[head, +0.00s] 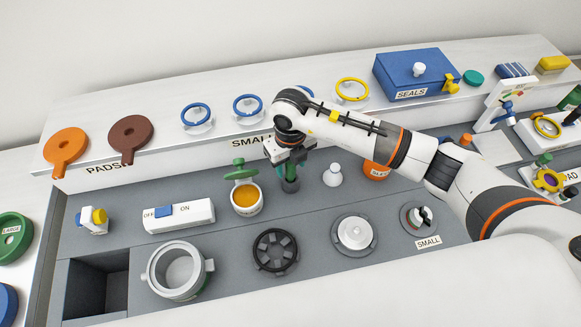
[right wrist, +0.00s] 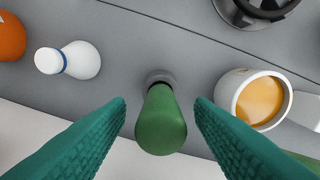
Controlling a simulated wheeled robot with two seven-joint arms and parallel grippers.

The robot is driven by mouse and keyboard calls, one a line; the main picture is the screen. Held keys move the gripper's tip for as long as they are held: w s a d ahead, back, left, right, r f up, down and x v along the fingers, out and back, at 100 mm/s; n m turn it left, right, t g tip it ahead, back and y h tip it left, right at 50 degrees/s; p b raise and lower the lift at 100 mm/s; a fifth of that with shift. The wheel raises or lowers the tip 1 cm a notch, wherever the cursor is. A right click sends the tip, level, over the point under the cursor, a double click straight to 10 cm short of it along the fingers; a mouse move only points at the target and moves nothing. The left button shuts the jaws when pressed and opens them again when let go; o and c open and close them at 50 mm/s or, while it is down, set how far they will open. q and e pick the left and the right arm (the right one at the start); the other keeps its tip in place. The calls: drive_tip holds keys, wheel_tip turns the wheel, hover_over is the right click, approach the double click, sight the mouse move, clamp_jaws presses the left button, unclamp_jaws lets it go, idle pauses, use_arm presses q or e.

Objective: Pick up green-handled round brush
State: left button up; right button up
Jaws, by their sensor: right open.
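The green-handled round brush (right wrist: 160,125) stands in the right wrist view with its rounded green handle end toward the camera. A grey collar shows at its far end; its bristles are hidden. In the head view the brush (head: 290,185) shows as a dark green upright shape below my right gripper (head: 289,166). The teal fingers of my right gripper (right wrist: 160,103) are open on either side of the handle, with a visible gap on each side. My left gripper is not in view.
A white cup of orange paste (head: 246,198) stands left of the brush, with a green-knobbed part (head: 240,170) behind it. A white bottle (head: 333,175) stands to the right. A black spoked ring (head: 275,250) lies in front. The shelf edge with labels runs behind.

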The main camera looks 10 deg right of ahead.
drive_tip(key=shift+f, duration=1.2)
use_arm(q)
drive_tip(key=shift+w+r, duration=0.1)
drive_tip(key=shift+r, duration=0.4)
use_arm(e)
clamp_jaws()
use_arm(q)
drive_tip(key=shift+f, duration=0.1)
use_arm(e)
drive_tip(key=shift+r, duration=0.15)
drive_tip(key=shift+r, duration=0.4)
wheel_tip(320, 180, up, 8)
drive_tip(key=b, duration=0.3)
drive_tip(key=shift+r, duration=0.2)
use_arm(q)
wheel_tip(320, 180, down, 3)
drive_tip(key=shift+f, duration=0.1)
use_arm(e)
drive_tip(key=shift+r, duration=0.3)
drive_tip(key=c, duration=0.9)
unclamp_jaws()
clamp_jaws()
